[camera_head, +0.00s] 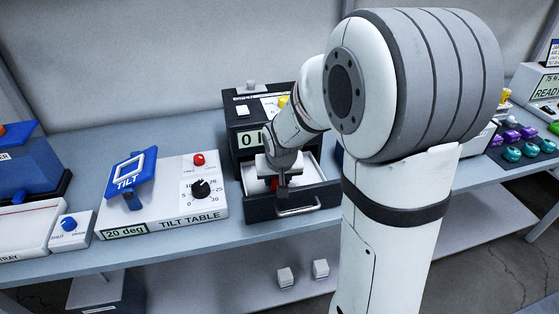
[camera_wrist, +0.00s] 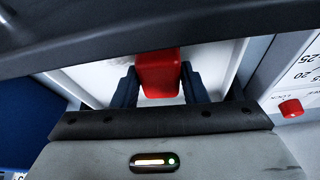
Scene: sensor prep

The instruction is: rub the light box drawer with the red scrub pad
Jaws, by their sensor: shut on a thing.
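The light box (camera_head: 240,124) is a dark cabinet with a lit number display, standing at the middle of the bench. Its drawer (camera_head: 318,199) is pulled open at the front, with a pale inside and a dark front with a metal handle. My gripper (camera_head: 281,186) reaches down into the open drawer. In the wrist view, my gripper (camera_wrist: 158,88) is shut on the red scrub pad (camera_wrist: 158,70), which sits between its dark fingers. A bit of red shows at the fingers in the head view. Whether the pad touches the drawer floor I cannot tell.
A white tilt table (camera_head: 170,205) with a blue plate, red button and black knob stands just left of the drawer. Right of my arm are several purple and teal pieces (camera_head: 525,145) on a dark mat.

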